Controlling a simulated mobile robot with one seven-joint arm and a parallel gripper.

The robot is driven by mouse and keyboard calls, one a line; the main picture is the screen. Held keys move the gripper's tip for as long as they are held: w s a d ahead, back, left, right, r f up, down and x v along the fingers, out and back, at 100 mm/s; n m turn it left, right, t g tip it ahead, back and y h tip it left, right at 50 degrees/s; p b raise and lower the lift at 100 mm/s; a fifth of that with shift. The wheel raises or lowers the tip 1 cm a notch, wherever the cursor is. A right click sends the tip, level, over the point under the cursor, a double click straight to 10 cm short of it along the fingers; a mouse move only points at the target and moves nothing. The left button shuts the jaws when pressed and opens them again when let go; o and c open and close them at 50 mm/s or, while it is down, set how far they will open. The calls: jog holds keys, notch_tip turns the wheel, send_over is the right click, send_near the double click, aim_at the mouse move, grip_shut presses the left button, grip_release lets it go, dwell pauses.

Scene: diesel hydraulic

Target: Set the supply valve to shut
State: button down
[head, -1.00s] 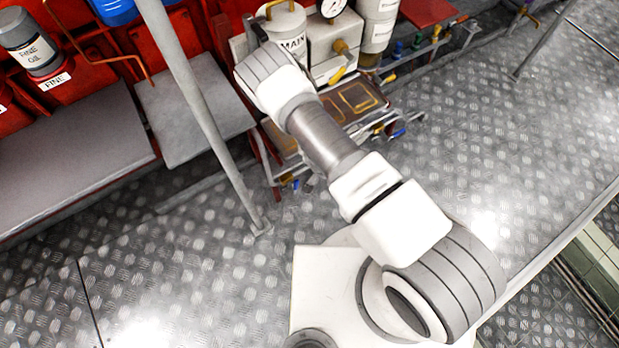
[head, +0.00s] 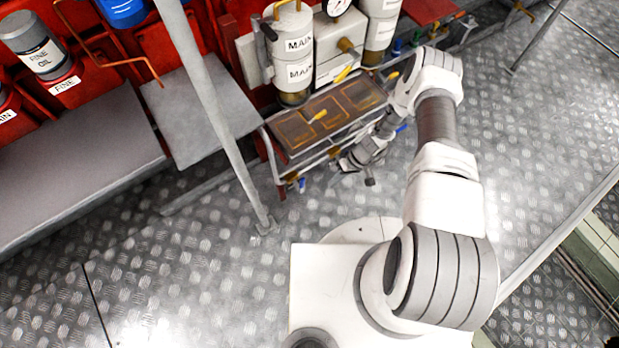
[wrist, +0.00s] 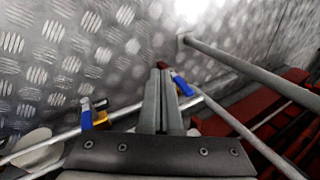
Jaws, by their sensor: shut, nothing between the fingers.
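No label readable in these views says which handle is the supply valve. A blue valve handle (head: 302,185) hangs at the lower left corner of the drip tray frame; in the wrist view a blue handle (wrist: 182,85) shows just right of my fingertips. Another blue handle (head: 402,128) is on the tray's right side, beside my arm; a blue handle (wrist: 86,113) with a yellow one (wrist: 101,118) shows at left in the wrist view. My gripper (head: 337,174) is low in front of the tray. Its fingers (wrist: 160,72) are together and empty; contact with the near handle cannot be told.
The brown-bottomed tray (head: 280,150) has a metal rail along its front. White MAIN canisters (head: 294,45) and a gauge (head: 334,8) stand behind. A grey post (head: 215,125) rises left of the tray. The tread-plate floor (head: 540,130) is clear at right.

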jog(key=w+d+r+n+t+y, duration=0.2)
jog(key=w+n, duration=0.2)
jog(key=w, duration=0.1)
jog(key=s+a+f+b, duration=0.1)
jog(key=a+f+b, duration=0.2)
jog(key=a+f, duration=0.4)
jog(key=a, duration=0.2)
jog(key=shift+s+a+b, duration=0.3)
jog(key=shift+s, duration=0.1)
